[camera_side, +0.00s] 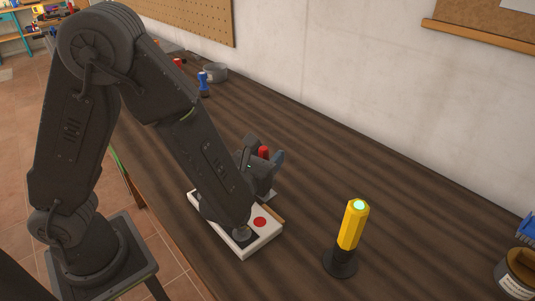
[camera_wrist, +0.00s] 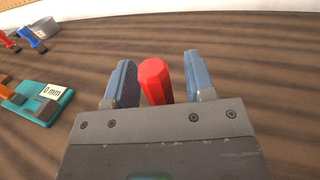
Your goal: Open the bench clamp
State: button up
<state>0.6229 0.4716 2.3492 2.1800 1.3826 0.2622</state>
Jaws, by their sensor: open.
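A red faceted handle (camera_wrist: 154,82) stands between the two blue-grey fingers of my gripper (camera_wrist: 159,58) in the wrist view. It is close to the left finger, with a gap to the right finger. I cannot tell whether it touches the left one. My gripper is open. In the side view, the red handle (camera_side: 263,152) shows beside the blue-grey fingers (camera_side: 278,159) of my gripper. My wrist and gripper hide whatever lies below the handle, so I cannot make out the clamp's body or jaws.
A white base with a red round spot (camera_side: 260,222) lies under my arm. A yellow post with a lit top (camera_side: 351,224) stands right of it. A teal plate labelled "0 mm" (camera_wrist: 64,97) lies left in the wrist view. Blue and red items (camera_side: 203,82) stand at the back.

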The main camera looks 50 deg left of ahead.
jog(key=shift+w, duration=0.25)
grip_shut()
dwell(0.3)
